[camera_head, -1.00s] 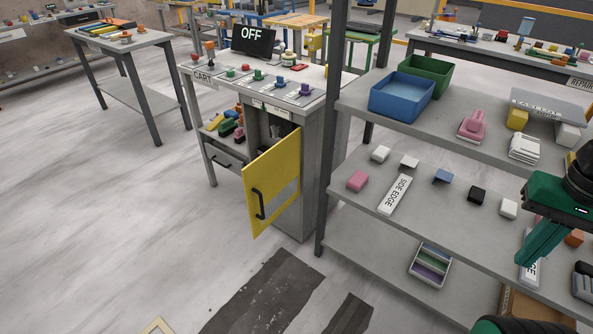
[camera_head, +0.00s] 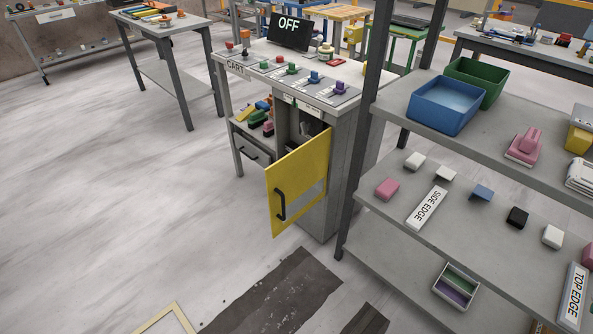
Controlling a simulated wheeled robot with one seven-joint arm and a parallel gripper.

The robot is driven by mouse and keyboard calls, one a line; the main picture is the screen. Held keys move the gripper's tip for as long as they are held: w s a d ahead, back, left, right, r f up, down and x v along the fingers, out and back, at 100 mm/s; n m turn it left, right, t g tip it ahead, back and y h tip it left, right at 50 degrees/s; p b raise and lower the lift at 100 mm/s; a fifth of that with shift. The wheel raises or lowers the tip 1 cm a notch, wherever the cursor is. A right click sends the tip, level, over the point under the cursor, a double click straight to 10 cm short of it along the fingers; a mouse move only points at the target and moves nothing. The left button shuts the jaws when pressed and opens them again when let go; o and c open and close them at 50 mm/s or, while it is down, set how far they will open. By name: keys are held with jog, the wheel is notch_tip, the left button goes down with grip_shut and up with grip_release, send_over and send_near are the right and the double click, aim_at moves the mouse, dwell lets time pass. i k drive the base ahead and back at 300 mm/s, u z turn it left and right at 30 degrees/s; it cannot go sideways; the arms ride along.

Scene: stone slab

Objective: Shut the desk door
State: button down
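The desk is a grey unit with a white top (camera_head: 262,50), left of the shelf rack. Its yellow door (camera_head: 298,184) stands open, swung out toward me from the cabinet (camera_head: 340,165). A black bar handle (camera_head: 280,204) is on the door's outer face, near its left edge. The cabinet's inside shows only partly behind the door. My gripper is not in view.
A grey shelf rack (camera_head: 412,232) with bins and small blocks stands close on the right, its dark post (camera_head: 378,95) beside the cabinet. Dark strips (camera_head: 275,295) lie on the floor in front. Floor to the left is open.

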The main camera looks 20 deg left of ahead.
aim_at(288, 178)
jog(key=u, duration=0.2)
jog(key=i, duration=0.9)
jog(key=u, duration=0.15)
